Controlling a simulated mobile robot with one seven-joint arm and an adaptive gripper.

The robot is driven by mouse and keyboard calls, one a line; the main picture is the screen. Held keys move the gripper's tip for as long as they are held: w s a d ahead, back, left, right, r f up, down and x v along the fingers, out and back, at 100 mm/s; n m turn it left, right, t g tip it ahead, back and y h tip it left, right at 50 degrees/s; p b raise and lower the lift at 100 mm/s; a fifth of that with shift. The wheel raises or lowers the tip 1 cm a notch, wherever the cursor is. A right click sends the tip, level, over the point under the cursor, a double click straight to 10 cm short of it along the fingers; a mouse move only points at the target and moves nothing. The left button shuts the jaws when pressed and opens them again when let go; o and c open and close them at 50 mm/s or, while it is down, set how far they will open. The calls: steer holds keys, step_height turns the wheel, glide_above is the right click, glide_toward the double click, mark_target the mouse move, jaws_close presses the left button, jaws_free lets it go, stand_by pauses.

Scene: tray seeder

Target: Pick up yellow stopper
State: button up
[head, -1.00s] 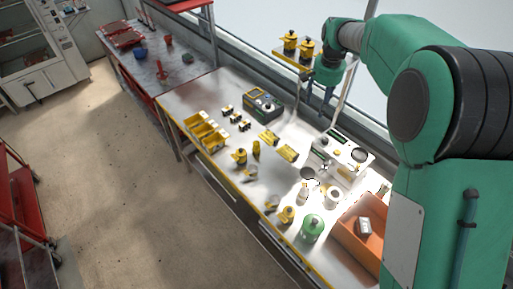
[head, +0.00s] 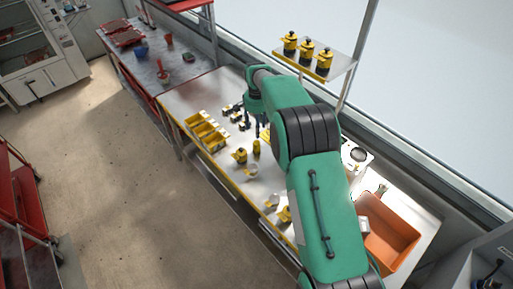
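I cannot tell which piece is the yellow stopper. Candidates on the steel bench (head: 188,95) are a small upright yellow cylinder (head: 256,147) and a yellow piece with a dark knob (head: 240,156) beside it. Another yellow piece (head: 284,215) is nearer the front, partly behind my arm. My gripper (head: 253,120) points down over the bench, beyond the small cylinder and near several small black-and-yellow pieces (head: 235,114). Its dark fingers are small, and their opening and contact are unclear. My arm hides much of the bench's right middle.
A yellow divided bin (head: 207,134) stands at the bench's left edge. A raised shelf (head: 340,66) carries three yellow pots with black knobs. An orange bin (head: 395,240) is at the right. A white device (head: 352,153) is partly hidden.

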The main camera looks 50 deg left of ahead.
mark_target(256, 143)
steer(key=shift+f, duration=0.15)
steer(key=shift+f, duration=4.15)
steer(key=shift+f, duration=2.6)
steer(key=c, duration=1.2)
